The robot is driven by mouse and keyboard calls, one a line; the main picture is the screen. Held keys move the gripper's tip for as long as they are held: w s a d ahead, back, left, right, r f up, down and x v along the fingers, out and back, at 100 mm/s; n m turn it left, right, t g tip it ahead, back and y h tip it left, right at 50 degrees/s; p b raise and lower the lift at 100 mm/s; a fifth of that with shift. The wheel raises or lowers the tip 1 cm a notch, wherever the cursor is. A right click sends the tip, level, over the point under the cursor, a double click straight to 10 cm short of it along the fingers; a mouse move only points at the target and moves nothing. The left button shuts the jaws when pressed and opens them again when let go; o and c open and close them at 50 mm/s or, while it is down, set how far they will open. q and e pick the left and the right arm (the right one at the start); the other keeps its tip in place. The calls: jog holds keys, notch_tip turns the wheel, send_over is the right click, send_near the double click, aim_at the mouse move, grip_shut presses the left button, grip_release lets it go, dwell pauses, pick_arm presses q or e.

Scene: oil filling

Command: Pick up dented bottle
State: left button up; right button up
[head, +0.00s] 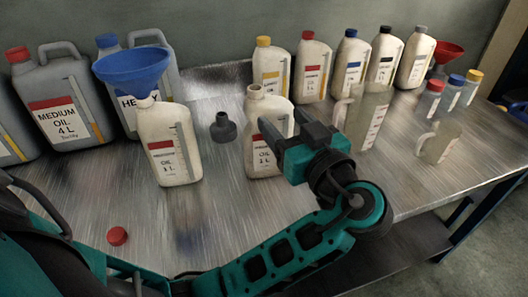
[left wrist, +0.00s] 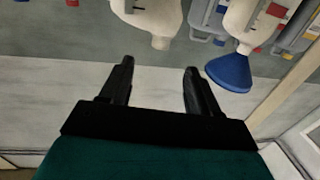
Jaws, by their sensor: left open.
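My left gripper (head: 284,126) is open and empty, its fingers pointing toward an uncapped white oil bottle (head: 260,158) with a red label. The gripper covers part of this bottle's right side. In the left wrist view, the bottle (left wrist: 150,18) appears upside down beyond the open fingers (left wrist: 159,66), apart from them. A second white bottle (head: 170,142) stands to its left with a blue funnel (head: 132,66) in its neck. The funnel also shows in the left wrist view (left wrist: 229,74). I cannot clearly make out a dent on any bottle. My right gripper is not in view.
A black nozzle-like piece (head: 223,128) stands between the two bottles. Clear jugs (head: 440,141) stand to the right, capped white bottles (head: 312,70) behind. Large grey canisters (head: 62,100) are at left. A red cap (head: 117,236) lies on the metal table (head: 75,200).

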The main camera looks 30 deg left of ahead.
aim_at(258, 93)
pick_arm(q)
jog(key=x, duration=0.6)
jog(key=shift+w+a+p, duration=0.1)
jog(key=shift+a+p, duration=0.15)
jog(key=shift+p, duration=0.15)
jog(key=x, duration=0.3)
jog(key=p+x, duration=0.1)
jog(key=x, duration=0.1)
jog(key=shift+w+a+r, duration=0.1)
jog(key=shift+a+r, duration=0.15)
jog(key=shift+a, duration=0.05)
jog(key=shift+c, duration=0.2)
grip_shut()
